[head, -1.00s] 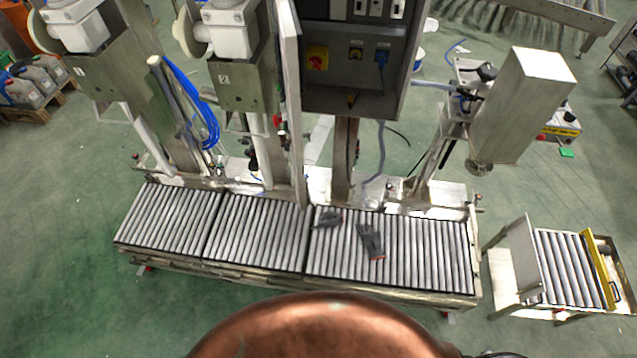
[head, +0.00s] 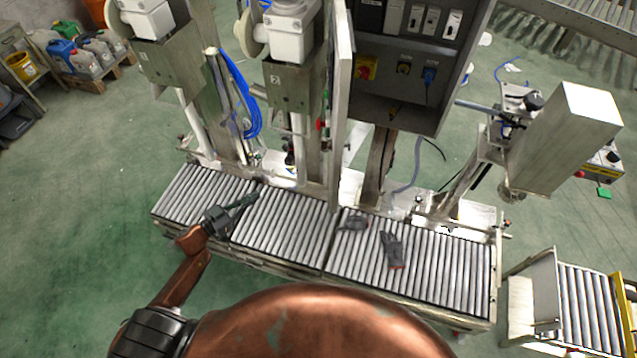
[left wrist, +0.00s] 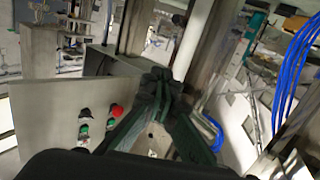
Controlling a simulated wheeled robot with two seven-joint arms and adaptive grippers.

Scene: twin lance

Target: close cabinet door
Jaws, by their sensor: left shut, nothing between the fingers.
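The grey control cabinet (head: 395,112) stands open above the conveyor in the head view, its switches and sockets exposed. Its door (head: 341,90) is swung out on the left side and shows nearly edge-on. In the left wrist view a flat grey panel with red and green buttons, which looks like the door's outer face (left wrist: 48,115), is at the left. My left gripper (head: 250,202) is over the left part of the rollers, left of and below the door and apart from it. Its dark fingers (left wrist: 162,82) are together and empty. My right gripper is not in view.
The roller conveyor (head: 283,222) runs below the cabinet, with dark gloves (head: 392,250) on it. Filling heads (head: 290,35) and blue hoses (head: 240,95) stand left of the door. A steel box on a stand (head: 565,140) is at the right. Open green floor lies at the left.

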